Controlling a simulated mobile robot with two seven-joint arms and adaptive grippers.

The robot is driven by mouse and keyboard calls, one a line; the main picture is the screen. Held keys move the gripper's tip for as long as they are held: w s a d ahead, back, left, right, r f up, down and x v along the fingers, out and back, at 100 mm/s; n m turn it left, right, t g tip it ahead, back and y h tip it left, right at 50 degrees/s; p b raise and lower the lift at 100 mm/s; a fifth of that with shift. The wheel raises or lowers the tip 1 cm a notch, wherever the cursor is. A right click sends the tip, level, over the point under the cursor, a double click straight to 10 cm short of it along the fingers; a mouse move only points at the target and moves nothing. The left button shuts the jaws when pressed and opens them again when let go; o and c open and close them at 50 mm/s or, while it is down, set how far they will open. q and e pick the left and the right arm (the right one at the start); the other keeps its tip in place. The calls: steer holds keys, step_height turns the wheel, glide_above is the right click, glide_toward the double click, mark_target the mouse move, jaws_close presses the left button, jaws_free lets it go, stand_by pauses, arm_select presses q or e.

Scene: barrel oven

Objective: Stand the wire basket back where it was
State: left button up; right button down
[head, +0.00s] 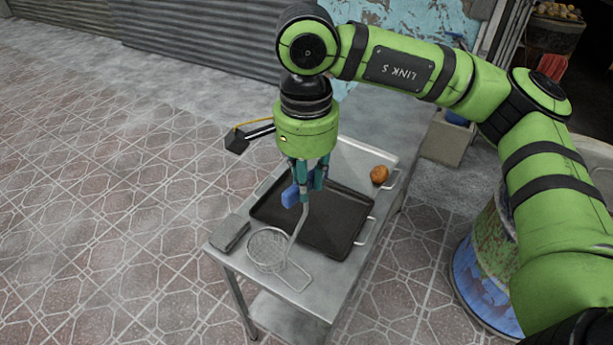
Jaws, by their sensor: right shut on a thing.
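The wire basket (269,249) is a round mesh bowl with a long handle and a wire loop at its front. It is at the near left end of the metal table (320,300), and its handle rises toward my right gripper. My right gripper (303,193) points down over the dark tray and is shut on the basket's handle near its blue grip (290,196). Whether the basket's bottom touches the table is hard to tell. My left gripper is not in view.
A dark tray (330,238) with wire handles lies on the table. Behind it is a light tray (352,158) with a round brown item (379,174). A grey block (230,233) lies at the table's left edge. A rusty blue barrel (480,285) stands on the right.

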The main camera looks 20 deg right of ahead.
steer(key=shift+f, duration=0.15)
steer(key=c, duration=1)
jaws_free()
steer(key=shift+o, duration=0.8)
steer(key=shift+s+r+p, duration=0.1)
steer(key=shift+r+p, duration=2.15)
steer(key=shift+r, duration=2.3)
